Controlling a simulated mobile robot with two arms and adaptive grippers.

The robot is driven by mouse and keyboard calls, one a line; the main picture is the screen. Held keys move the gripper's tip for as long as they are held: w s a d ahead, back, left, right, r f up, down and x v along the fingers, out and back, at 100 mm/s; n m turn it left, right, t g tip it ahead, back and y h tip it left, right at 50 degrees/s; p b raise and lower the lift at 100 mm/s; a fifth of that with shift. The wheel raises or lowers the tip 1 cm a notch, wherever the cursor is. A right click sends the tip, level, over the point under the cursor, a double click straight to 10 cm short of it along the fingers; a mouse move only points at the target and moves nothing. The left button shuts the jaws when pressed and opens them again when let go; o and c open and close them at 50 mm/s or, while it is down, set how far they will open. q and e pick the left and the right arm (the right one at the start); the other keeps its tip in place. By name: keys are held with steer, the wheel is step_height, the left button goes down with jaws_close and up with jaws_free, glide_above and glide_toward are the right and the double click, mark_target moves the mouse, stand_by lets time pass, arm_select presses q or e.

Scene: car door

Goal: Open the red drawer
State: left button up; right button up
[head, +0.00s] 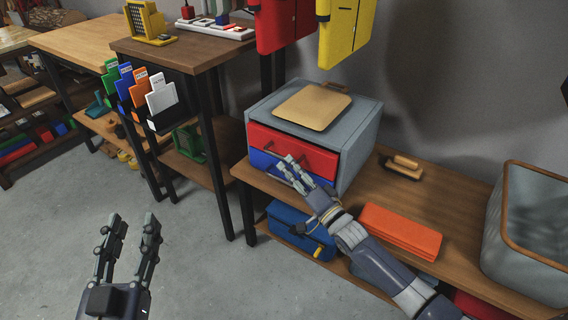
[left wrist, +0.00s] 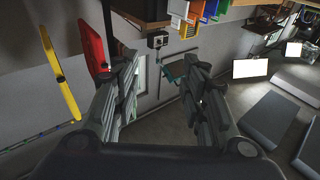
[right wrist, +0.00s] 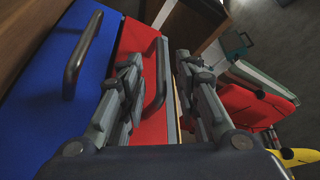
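The red drawer (head: 312,155) is the upper drawer of a grey cabinet (head: 357,143) on the wooden bench, above a blue drawer (head: 262,160). In the head view I cannot tell whether it stands slightly out. My right gripper (head: 290,163) is at the drawer fronts, its fingers apart. In the right wrist view the red front (right wrist: 140,38) carries a dark bar handle (right wrist: 161,75), which lies between the two open fingers (right wrist: 158,58); contact is unclear. My left gripper (head: 131,228) is open and empty over the floor at lower left; its spread fingers also show in the left wrist view (left wrist: 160,68).
A tan board (head: 312,106) lies on the cabinet. An orange box (head: 400,231), a wooden-handled brush (head: 402,165) and a grey bin (head: 520,235) are to the right on the bench (head: 455,205). A blue case (head: 290,232) is below. The floor at left is clear.

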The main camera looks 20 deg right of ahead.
arm_select(q)
steer(key=shift+s+d+r+t+h+b, duration=0.1)
steer(key=shift+s+r+t+h+b, duration=0.15)
steer(key=shift+r+t, duration=0.65)
steer(key=shift+s+d+r+t+h+b, duration=0.1)
steer(key=shift+s+r+t+h, duration=0.3)
steer(key=shift+r, duration=0.95)
arm_select(e)
steer(key=shift+x, duration=1.9)
steer(key=shift+c, duration=0.6)
jaws_close()
